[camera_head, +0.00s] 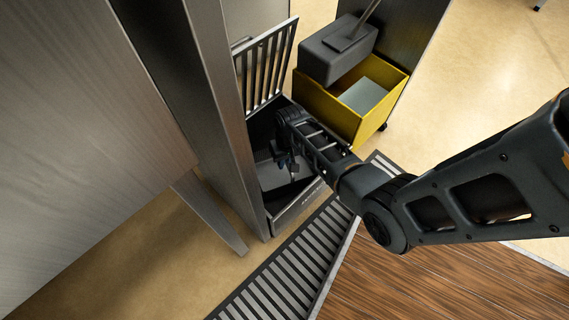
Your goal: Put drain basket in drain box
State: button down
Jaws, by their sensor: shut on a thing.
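The drain box (296,207) is a dark grey open-topped box low in the middle of the head view, between a metal panel and the floor grating. Its slatted lid (266,62) stands raised behind it. My gripper (287,168) reaches down into the box's opening from the right and is shut on a grey part that appears to be the drain basket (271,177). The basket is seen only in part, within the outline of the box. My gripper and wrist hide some of it. I cannot tell whether it touches the box floor.
A yellow cart (369,130) with a dark grey box (337,50) above it stands behind right. Metal panels (90,120) rise close on the left. A floor grating (285,280) runs along the front, beside wooden flooring (430,285). Open floor lies at the upper right.

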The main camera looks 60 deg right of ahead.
jog(key=shift+w+f, duration=0.1)
jog(key=shift+f, duration=0.3)
jog(key=shift+r, duration=0.1)
jog(key=c, duration=1.1)
grip_release()
